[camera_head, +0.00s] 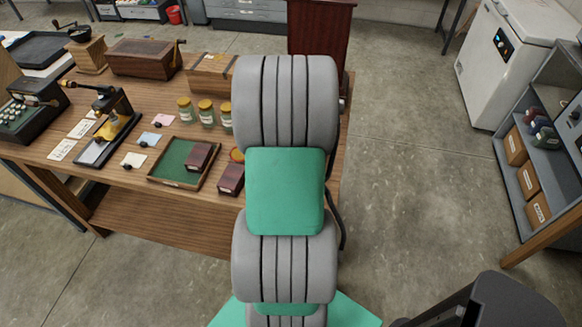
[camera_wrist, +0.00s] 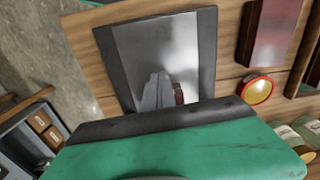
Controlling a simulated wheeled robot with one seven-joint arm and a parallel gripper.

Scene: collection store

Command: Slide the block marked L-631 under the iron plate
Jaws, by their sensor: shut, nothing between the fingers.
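In the wrist view a shiny grey metal sheet in a dark frame, apparently the iron plate (camera_wrist: 196,50), lies on the wooden table. My gripper (camera_wrist: 165,82) is over it, shut and empty; the grey shape there may be partly a reflection. A dark red block (camera_wrist: 270,30) lies right of the plate, apart from it; it seems to be the block (camera_head: 231,180) beside the green tray in the head view. A second dark red block (camera_head: 198,157) is in that tray. I cannot read any marking on either. My arm hides the plate and gripper in the head view.
The green-lined tray (camera_head: 158,179) and several yellow-lidded jars (camera_head: 206,112) stand left of my arm. A round red-rimmed yellow object (camera_wrist: 257,90) sits close to the block. A wooden box (camera_head: 140,60) and a press (camera_head: 110,125) are farther left.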

